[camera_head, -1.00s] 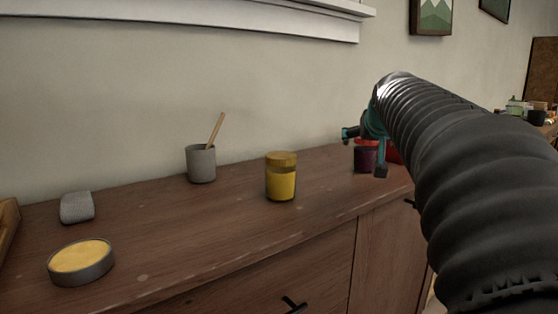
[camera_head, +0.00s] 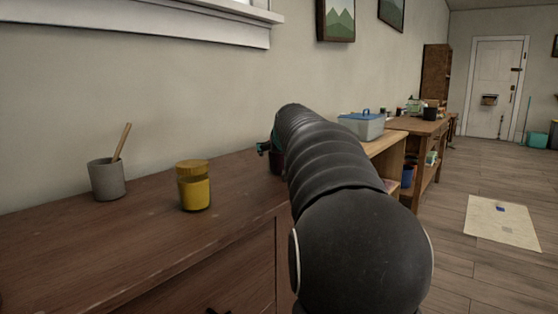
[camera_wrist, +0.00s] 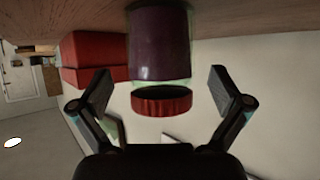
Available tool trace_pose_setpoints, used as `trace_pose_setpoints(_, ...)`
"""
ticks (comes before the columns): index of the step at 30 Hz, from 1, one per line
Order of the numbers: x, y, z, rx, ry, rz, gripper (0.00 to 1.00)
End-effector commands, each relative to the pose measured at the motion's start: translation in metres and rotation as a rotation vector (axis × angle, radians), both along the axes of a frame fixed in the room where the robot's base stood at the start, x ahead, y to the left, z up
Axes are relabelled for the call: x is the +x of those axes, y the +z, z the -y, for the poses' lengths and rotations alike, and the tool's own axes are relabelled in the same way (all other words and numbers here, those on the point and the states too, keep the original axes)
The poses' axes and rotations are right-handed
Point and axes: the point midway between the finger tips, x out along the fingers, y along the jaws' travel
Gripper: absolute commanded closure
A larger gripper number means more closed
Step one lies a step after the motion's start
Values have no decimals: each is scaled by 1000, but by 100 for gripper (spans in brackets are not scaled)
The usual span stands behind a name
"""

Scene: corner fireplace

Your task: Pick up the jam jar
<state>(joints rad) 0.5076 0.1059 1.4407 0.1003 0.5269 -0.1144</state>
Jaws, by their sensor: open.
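The jam jar, dark purple with a red lid (camera_wrist: 160,45), appears upside down in the wrist view, standing on the wooden surface. My gripper (camera_wrist: 160,92) is open. Its two fingers are spread to either side of the red lid in the picture, and nothing is held. I cannot tell how far the jar is beyond the fingertips. In the head view only a dark bit of the jar (camera_head: 277,162) shows beside my arm, which hides the rest.
A yellow jar (camera_head: 195,190) and a grey cup with a wooden stick (camera_head: 107,180) stand left on the brown cabinet (camera_head: 150,230). A red box (camera_wrist: 92,58) is near the jam jar. A lidded grey-blue box (camera_head: 362,127) stands farther right. Open floor lies at the right.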

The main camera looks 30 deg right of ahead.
Motion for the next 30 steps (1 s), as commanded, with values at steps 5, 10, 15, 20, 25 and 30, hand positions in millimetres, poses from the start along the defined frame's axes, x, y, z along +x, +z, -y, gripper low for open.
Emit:
trace_pose_setpoints(5,14,-9,7,0,0,0,0)
trace_pose_setpoints(10,17,-10,8,0,0,0,0)
trace_pose_setpoints(15,16,-10,8,0,0,0,15)
trace_pose_setpoints(20,16,-10,8,0,0,0,55)
trace_pose_setpoints(25,16,-9,8,-1,0,2,82)
trace_pose_setpoints(30,16,-8,8,-1,0,2,82)
